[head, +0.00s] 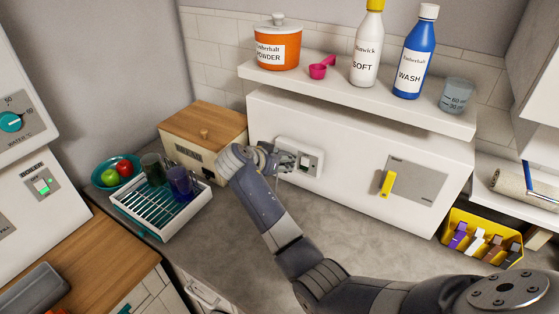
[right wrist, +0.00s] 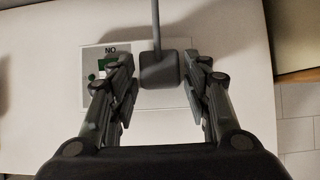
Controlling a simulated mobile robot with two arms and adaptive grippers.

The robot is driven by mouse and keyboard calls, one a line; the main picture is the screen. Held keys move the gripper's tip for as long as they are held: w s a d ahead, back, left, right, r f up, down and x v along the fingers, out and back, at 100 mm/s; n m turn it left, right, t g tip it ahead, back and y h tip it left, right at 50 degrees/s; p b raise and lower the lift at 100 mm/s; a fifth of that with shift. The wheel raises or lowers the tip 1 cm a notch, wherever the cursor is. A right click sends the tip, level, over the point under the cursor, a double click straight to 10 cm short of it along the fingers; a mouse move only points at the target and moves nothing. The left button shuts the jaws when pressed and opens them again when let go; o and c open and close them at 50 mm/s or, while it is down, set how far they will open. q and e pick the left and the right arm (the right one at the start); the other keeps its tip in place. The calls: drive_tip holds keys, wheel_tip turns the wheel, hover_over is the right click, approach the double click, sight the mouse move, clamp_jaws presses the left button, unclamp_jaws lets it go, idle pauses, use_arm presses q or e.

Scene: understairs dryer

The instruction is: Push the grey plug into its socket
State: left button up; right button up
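The grey plug (right wrist: 161,70) is a dark rounded block with its cord running up from it in the right wrist view. It sits in front of the pale wall socket plate (head: 313,150), which carries a switch (head: 306,163). My right gripper (right wrist: 162,82) is open, with one finger on each side of the plug and a narrow gap showing at each side. In the head view this gripper (head: 283,160) is at the left part of the plate and covers the plug. I cannot tell how deep the plug sits. My left gripper is out of view.
A wooden bread box (head: 203,137) stands just left of the gripper, with a dish rack (head: 150,222) before it. A shelf (head: 350,92) with bottles overhangs the socket. A panel with a yellow handle (head: 387,184) is to the right. The grey counter (head: 222,232) is clear in front.

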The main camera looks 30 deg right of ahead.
drive_tip(key=shift+o, duration=0.2)
drive_tip(key=v, duration=1.2)
